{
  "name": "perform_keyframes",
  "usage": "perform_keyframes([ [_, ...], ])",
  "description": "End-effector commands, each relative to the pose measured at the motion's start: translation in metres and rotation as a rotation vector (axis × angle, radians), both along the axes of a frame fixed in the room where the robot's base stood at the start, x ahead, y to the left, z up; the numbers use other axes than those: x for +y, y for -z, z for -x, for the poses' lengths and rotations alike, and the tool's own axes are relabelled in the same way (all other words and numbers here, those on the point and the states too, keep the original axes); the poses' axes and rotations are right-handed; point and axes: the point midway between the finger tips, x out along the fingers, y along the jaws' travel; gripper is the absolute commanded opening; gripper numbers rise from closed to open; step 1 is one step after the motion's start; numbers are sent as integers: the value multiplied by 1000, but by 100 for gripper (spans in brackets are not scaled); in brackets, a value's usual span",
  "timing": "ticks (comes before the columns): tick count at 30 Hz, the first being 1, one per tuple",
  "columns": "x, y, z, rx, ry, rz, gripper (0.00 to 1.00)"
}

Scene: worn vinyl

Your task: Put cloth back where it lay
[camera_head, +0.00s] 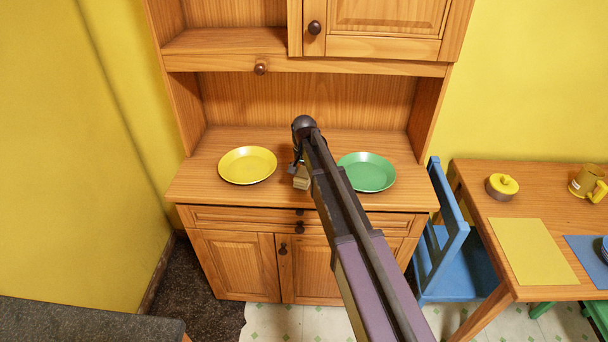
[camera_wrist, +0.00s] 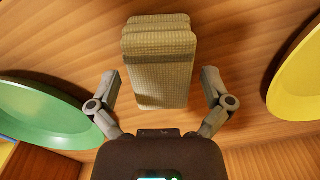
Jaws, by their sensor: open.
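The cloth (camera_wrist: 158,62) is a folded, beige woven bundle on the wooden cabinet top. In the wrist view it lies ahead of and between the fingers of my gripper (camera_wrist: 160,90), which stand open with a gap on each side of it. In the head view only a small part of the cloth (camera_head: 302,182) shows beside my arm, between the two plates. My gripper (camera_head: 297,168) is mostly hidden there by my own arm.
A yellow plate (camera_head: 248,165) lies left of the cloth and a green plate (camera_head: 367,172) lies right, both close by. An upper cupboard (camera_head: 385,20) overhangs the counter (camera_head: 210,190). A blue chair (camera_head: 450,245) and a table (camera_head: 505,205) stand at the right.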

Motion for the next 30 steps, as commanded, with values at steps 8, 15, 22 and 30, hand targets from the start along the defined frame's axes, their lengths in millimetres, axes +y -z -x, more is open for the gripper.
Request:
perform_keyframes([
  [8,0,-5,0,0,0,0,100],
  [15,0,-12,0,0,0,0,100],
  [22,0,-19,0,0,0,0,100],
  [30,0,-26,0,0,0,0,100],
])
